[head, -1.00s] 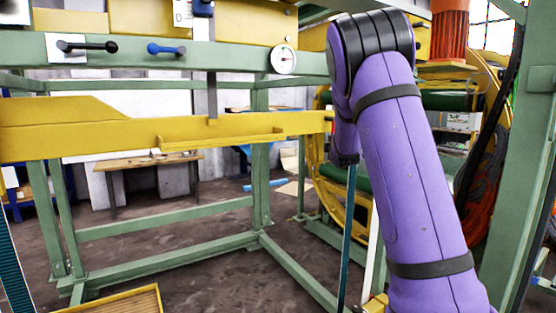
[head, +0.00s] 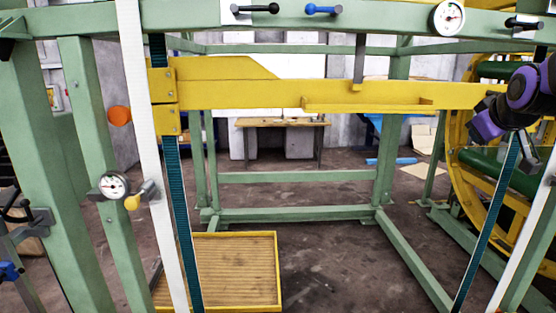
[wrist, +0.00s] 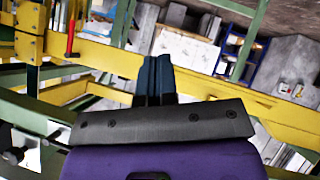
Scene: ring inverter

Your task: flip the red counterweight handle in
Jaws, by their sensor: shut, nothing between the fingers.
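The red handle (wrist: 71,37) shows in the wrist view at upper left, as a short upright red bar against the yellow bracket. I cannot make it out in the head view. My gripper (wrist: 155,72) points away from the wrist camera, its two dark blue fingers shut together with nothing between them. In that view the handle is well to the left of the fingertips and apart from them. In the head view my purple arm (head: 535,88) is at the right edge, in front of the right end of the yellow beam (head: 235,94).
Green frame posts and rails surround the beam. A yellow-rimmed tray (head: 279,270) lies on the floor. A gauge (head: 448,17) and black and blue handles (head: 323,10) sit on the top rail. An orange disc (head: 120,115) is at left. The middle floor is open.

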